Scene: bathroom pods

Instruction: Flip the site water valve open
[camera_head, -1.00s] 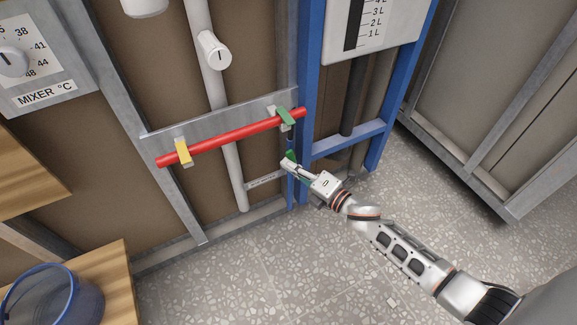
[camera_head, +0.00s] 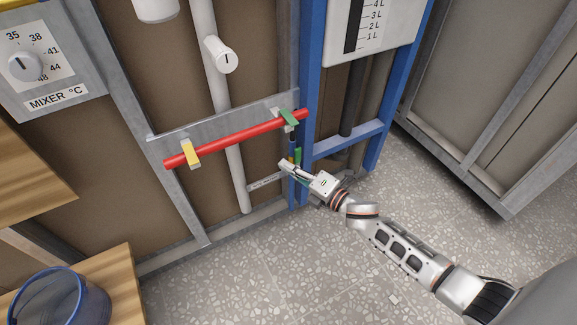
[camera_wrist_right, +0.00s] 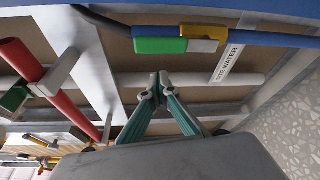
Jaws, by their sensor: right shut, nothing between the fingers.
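In the head view the green lever (camera_head: 298,156) stands roughly upright against the blue frame post, just behind my right fingers. My right gripper (camera_head: 284,165) is shut and empty; in the wrist view its fingertips (camera_wrist_right: 158,82) meet below the lever in the picture, with a visible gap. I cannot tell whether a finger side touches the valve. My left gripper is out of view.
A red pipe (camera_head: 235,139) with yellow and green clips crosses above my right gripper. A white pipe (camera_head: 233,165) stands left of it, and the blue frame (camera_head: 309,80) is close on the right. The speckled floor (camera_head: 230,270) is clear; a blue bin (camera_head: 60,300) is at lower left.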

